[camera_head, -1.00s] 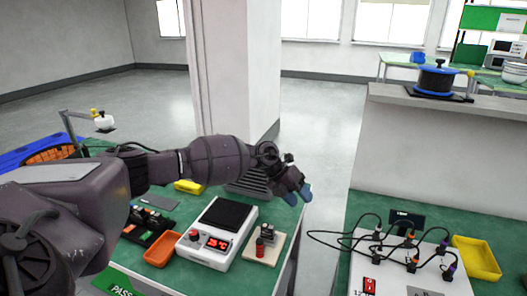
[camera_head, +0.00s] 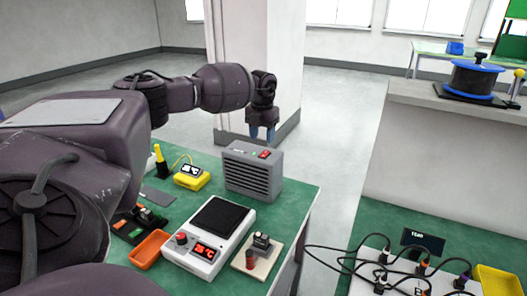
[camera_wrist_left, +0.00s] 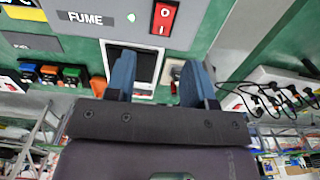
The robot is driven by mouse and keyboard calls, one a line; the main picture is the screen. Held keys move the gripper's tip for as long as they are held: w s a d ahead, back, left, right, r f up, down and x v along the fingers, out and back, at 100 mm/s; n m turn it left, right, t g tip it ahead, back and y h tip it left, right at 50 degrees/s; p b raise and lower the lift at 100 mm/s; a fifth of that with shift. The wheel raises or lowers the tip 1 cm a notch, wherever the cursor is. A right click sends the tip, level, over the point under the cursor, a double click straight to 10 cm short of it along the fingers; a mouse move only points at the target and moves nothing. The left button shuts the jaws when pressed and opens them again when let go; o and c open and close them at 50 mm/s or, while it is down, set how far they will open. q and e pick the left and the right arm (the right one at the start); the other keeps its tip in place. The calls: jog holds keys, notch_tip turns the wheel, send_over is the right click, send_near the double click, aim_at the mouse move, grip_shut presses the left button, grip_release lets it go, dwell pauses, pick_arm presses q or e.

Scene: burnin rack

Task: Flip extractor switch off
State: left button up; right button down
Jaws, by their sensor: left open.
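The fume extractor (camera_head: 252,177) is a grey box with a slatted front, standing on the green bench. Its red rocker switch (camera_head: 264,154) is on the top face. In the left wrist view the switch (camera_wrist_left: 164,17) shows at the top edge, beside a lit green lamp (camera_wrist_left: 131,17) and the label FUME; I cannot tell its position for sure. My left gripper (camera_head: 262,134) points down above and behind the extractor's top in the head view. In the left wrist view its two blue fingers (camera_wrist_left: 159,78) are apart with nothing between them. My right gripper is not in view.
A white station with a red display (camera_head: 205,250), an orange tray (camera_head: 150,249), a small switch board (camera_head: 257,256) and a yellow meter (camera_head: 191,177) share the bench. A second bench at right holds a cabled white panel (camera_head: 375,272) and a yellow tray (camera_head: 497,283).

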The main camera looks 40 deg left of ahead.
aim_at(263, 156)
pick_arm(q)
notch_tip(263, 156, down, 6)
jog(key=shift+f, duration=0.1)
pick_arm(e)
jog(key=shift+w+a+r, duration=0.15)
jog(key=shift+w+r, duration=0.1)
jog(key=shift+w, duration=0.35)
pick_arm(q)
jog(key=shift+c, duration=0.5)
grip_shut()
jog(key=shift+w+f+g+b, duration=0.15)
jog(key=shift+w+g+b, duration=0.2)
jog(key=shift+b, duration=0.45)
jog(key=shift+g+h+b, duration=0.3)
jog(key=shift+g+b, duration=0.35)
jog(key=shift+b, duration=0.05)
jog(key=shift+a+r+g+b, duration=0.1)
jog(key=shift+r+g+b, duration=0.25)
jog(key=shift+g, duration=0.05)
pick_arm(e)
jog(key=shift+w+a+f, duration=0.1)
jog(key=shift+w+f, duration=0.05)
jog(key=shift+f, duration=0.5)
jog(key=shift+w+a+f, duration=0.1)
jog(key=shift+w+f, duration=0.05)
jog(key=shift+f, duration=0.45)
